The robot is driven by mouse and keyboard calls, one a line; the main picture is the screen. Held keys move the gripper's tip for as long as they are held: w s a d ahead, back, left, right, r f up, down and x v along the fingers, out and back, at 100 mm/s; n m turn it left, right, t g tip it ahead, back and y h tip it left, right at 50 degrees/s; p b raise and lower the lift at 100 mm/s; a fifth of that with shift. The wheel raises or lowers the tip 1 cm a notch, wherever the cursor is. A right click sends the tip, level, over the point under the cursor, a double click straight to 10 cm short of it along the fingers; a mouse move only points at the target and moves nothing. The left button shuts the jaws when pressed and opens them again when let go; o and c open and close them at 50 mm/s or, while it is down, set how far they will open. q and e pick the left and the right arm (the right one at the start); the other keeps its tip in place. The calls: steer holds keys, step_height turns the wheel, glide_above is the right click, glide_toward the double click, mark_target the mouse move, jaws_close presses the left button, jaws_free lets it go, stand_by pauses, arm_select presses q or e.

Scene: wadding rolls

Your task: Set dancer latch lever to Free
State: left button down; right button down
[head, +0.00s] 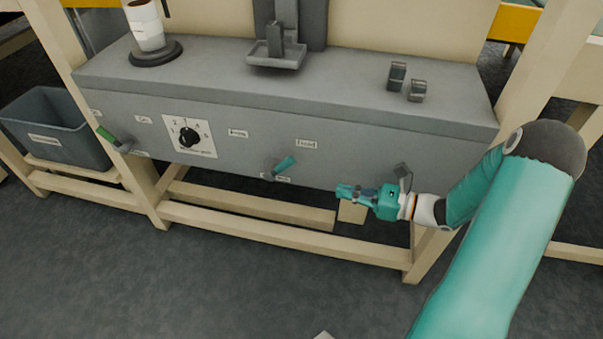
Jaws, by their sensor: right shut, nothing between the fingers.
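A lever with a teal handle (284,165) sits on the front face of the grey machine box (340,150), right of centre. Its handle tilts up and to the right from a round grey pivot. Small labels sit above and below it; the upper one (306,144) is too blurred to read surely. A second lever with a green handle (106,134) is at the left end of the face, tilted up and left. Which is the dancer latch is not readable. My right gripper (343,191) is shut and empty, below and right of the teal lever, apart from it. My left gripper is out of view.
A rotary dial (188,137) sits between the levers. A white roll (146,30), a small tray (276,56) and two metal brackets (407,82) are on top. A grey bin (55,125) stands left. Cream frame beams (280,238) run below; the floor in front is mostly clear.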

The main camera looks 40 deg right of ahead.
mark_target(281, 166)
steer(key=w+a+b, duration=0.1)
steer(key=w+a, duration=0.1)
steer(key=w, duration=0.1)
steer(key=w+a+r, duration=0.1)
steer(key=w+a, duration=0.1)
steer(key=w, duration=0.1)
steer(key=w+a+b, duration=0.1)
steer(key=w+a, duration=0.1)
steer(key=w, duration=0.2)
steer(key=shift+r+b, duration=0.3)
steer(key=shift+r, duration=0.05)
steer(key=shift+s+d, duration=0.1)
